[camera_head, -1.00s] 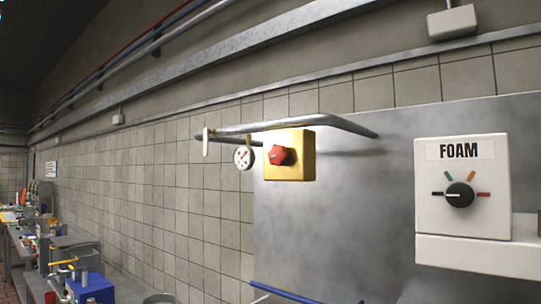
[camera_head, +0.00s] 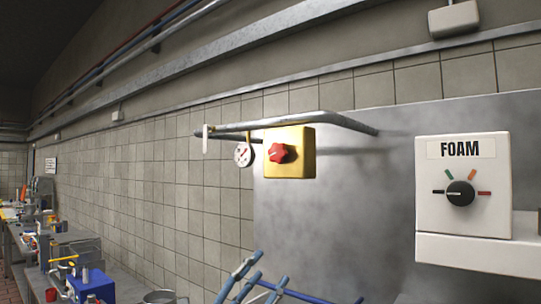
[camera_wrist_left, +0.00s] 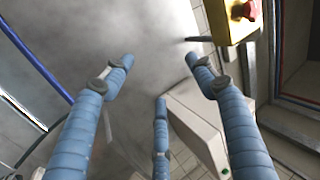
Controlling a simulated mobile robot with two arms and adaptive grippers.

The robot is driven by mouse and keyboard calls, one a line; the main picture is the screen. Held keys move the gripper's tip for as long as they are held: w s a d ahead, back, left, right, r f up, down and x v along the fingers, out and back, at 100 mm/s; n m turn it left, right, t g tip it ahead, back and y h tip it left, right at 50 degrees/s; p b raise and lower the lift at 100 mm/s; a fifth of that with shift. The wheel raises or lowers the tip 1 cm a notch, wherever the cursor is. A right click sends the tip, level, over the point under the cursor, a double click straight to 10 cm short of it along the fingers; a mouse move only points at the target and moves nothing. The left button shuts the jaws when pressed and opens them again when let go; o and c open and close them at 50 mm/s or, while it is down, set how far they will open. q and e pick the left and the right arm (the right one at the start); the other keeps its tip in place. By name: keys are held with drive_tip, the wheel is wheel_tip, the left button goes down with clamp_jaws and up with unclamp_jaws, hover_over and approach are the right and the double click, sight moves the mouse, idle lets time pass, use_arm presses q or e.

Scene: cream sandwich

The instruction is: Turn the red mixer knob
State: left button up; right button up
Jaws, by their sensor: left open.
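The red mixer knob (camera_head: 283,153) sits on the front of a yellow box (camera_head: 304,152) that hangs from a grey metal pipe (camera_head: 345,122). In the left wrist view the red knob (camera_wrist_left: 243,10) and yellow box (camera_wrist_left: 226,24) are at the top right, partly cut off by the frame. My left gripper (camera_head: 266,272) has blue fingers and shows at the bottom of the head view, below the box and apart from it. In the left wrist view the left gripper (camera_wrist_left: 160,75) is open with nothing between its fingers. My right gripper is in neither view.
A white FOAM panel (camera_head: 433,205) with a black dial (camera_head: 460,193) is on the right. A round gauge (camera_head: 243,155) hangs left of the yellow box. A cluttered counter (camera_head: 28,250) runs along the left wall. The space between gripper and box looks clear.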

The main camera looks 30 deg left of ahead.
use_arm(q)
drive_tip(key=s+d+r+m+g+h, duration=0.1)
drive_tip(key=d+r+m+g+h, duration=0.3)
drive_tip(key=r+m, duration=0.4)
drive_tip(key=s+d+r+m+g+h, duration=0.15)
drive_tip(key=d+r+m+h, duration=0.25)
drive_tip(key=r+m+h, duration=0.4)
drive_tip(key=m+y+p, duration=0.3)
drive_tip(key=y+p, duration=0.2)
drive_tip(key=y, duration=0.7)
approach(276, 155)
drive_tip(key=w, duration=0.6)
drive_tip(key=shift+w+d+r, duration=0.25)
drive_tip(key=shift+w+d, duration=0.05)
drive_tip(key=shift+d, duration=0.05)
drive_tip(key=shift+w+f, duration=0.15)
drive_tip(key=shift+w, duration=0.7)
